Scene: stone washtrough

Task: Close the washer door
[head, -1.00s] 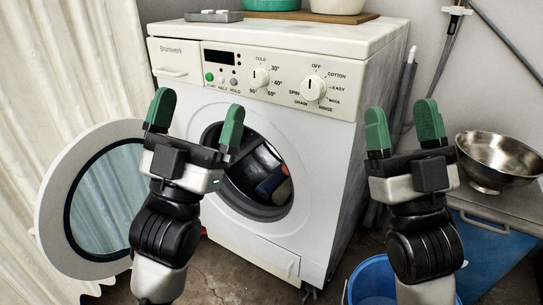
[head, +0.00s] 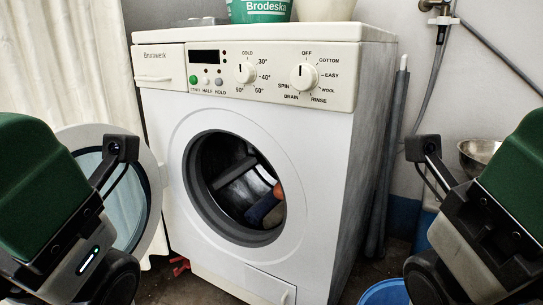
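The washer (head: 325,160) is white with a cream control panel. Its round opening shows a dark drum (head: 238,185) with dark, blue and orange items inside. The washer door (head: 152,200), a white ring around bluish glass, stands open to the left of the opening. My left gripper (head: 40,190) is large and close at the left edge and hides part of the door. My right gripper (head: 510,190) is close at the right edge, well away from the door. Both are cut off by the frame, so I cannot tell their fingers' state. Neither visibly touches the washer.
A green tub (head: 258,10) and a white container (head: 325,10) stand on the washer. A pale curtain (head: 75,60) hangs at left. Grey pipes (head: 385,170), a metal bowl (head: 477,155) and a blue bucket (head: 385,292) are at right. The space before the opening is clear.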

